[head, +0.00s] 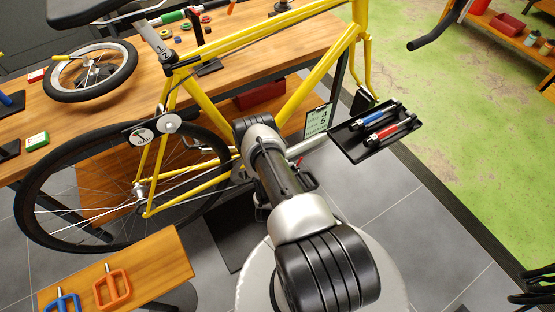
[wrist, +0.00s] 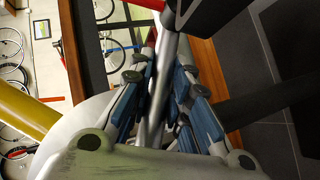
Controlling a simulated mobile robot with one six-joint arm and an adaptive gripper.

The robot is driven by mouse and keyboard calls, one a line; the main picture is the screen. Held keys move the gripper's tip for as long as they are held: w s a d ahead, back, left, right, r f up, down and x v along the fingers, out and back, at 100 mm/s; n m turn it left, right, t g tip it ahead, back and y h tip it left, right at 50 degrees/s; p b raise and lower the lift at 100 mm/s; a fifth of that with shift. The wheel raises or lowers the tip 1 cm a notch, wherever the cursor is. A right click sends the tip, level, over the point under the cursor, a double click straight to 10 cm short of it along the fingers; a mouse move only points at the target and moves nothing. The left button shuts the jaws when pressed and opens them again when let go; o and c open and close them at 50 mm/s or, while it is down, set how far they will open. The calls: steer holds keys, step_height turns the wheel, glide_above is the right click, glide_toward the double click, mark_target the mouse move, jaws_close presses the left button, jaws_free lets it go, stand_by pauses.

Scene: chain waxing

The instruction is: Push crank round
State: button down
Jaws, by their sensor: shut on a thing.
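The yellow bicycle (head: 205,100) stands in front of the wooden workbench, its rear wheel (head: 24,185) at the left in the head view. My arm covers the area around the bottom bracket there, so the crank and my fingertips are hidden or unclear. In the wrist view my gripper (wrist: 162,72), with blue-sided fingers, is shut on a silver bar, which appears to be the crank (wrist: 170,50). The bar runs between the two fingers and up toward a dark block (wrist: 215,12), perhaps the pedal. A yellow frame tube (wrist: 28,115) shows at the left.
A black tray (head: 345,143) with a blue and a red tool is right of my arm, beside a clipboard card (head: 318,120). A loose wheel (head: 128,75) lies on the workbench (head: 60,115). A small bench (head: 165,265) holds orange and blue handles. Tiled floor (head: 410,225) is clear at right.

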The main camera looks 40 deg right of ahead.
steer(key=w+a+f+m+t+y, duration=0.1)
steer(key=w+a+f+m+y, duration=0.1)
steer(key=a+f+m+y, duration=0.3)
steer(key=shift+a+f+m+y+b, duration=0.4)
steer(key=shift+a+f+y, duration=0.25)
steer(key=shift+a+y, duration=1.7)
steer(key=shift+w+d+y, duration=0.1)
steer(key=shift+d+y, duration=0.1)
steer(key=shift+y, duration=0.15)
steer(key=c, duration=1.5)
jaws_free()
steer(key=v, duration=1.2)
steer(key=shift+r, duration=0.1)
